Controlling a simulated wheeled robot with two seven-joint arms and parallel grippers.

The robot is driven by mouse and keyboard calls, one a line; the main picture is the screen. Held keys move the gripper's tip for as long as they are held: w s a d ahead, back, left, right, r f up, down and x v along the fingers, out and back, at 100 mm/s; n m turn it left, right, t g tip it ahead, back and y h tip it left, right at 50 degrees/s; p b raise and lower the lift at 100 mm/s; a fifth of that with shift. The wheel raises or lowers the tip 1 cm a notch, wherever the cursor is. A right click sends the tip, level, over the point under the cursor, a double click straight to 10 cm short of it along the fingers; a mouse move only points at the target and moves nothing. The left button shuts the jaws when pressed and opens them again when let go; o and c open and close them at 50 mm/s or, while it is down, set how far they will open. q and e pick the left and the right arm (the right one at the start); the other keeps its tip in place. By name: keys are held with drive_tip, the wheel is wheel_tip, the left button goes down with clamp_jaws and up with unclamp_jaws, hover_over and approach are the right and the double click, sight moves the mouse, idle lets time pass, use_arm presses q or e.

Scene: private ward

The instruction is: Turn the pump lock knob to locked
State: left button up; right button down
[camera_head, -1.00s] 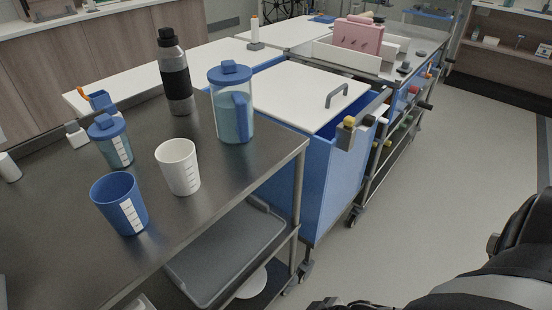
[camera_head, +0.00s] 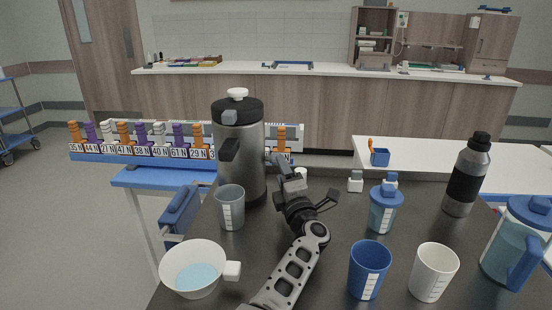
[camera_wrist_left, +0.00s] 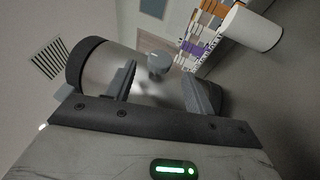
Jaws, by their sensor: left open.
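A steel pump pot (camera_head: 240,165) with a black top and a pale top knob (camera_head: 237,93) stands at the back left of the dark counter. My left gripper (camera_head: 285,168) is open just right of the pot, its arm rising from the bottom of the head view. In the left wrist view, the steel body (camera_wrist_left: 110,70) lies beyond the open fingers (camera_wrist_left: 160,88). A round grey knob (camera_wrist_left: 158,65) with a pale mark appears between the fingertips. It seems apart from them, and its lock setting cannot be read. My right gripper is not in view.
A grey measuring cup (camera_head: 230,208) and a white bowl with bluish liquid (camera_head: 196,270) are left of my arm. A blue cup (camera_head: 369,270), white cup (camera_head: 433,272), lidded cup (camera_head: 385,210), black-banded bottle (camera_head: 466,178) and blue-lidded pitcher (camera_head: 518,243) stand right.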

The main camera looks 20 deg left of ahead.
sight(274, 154)
use_arm(q)
drive_tip(key=b+x, duration=0.3)
drive_tip(key=x, duration=0.3)
drive_tip(key=shift+w+a+f, duration=0.15)
drive_tip(key=shift+w+a+r+b, duration=0.35)
drive_tip(key=shift+w+a+b, duration=0.05)
drive_tip(key=shift+w+b, duration=0.05)
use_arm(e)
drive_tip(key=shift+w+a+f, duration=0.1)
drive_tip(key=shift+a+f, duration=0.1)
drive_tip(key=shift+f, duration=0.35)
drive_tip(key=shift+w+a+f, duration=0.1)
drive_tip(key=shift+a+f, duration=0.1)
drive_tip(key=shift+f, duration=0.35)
use_arm(q)
drive_tip(key=c, duration=1)
drive_tip(key=shift+o, duration=0.2)
drive_tip(key=shift+r, duration=0.1)
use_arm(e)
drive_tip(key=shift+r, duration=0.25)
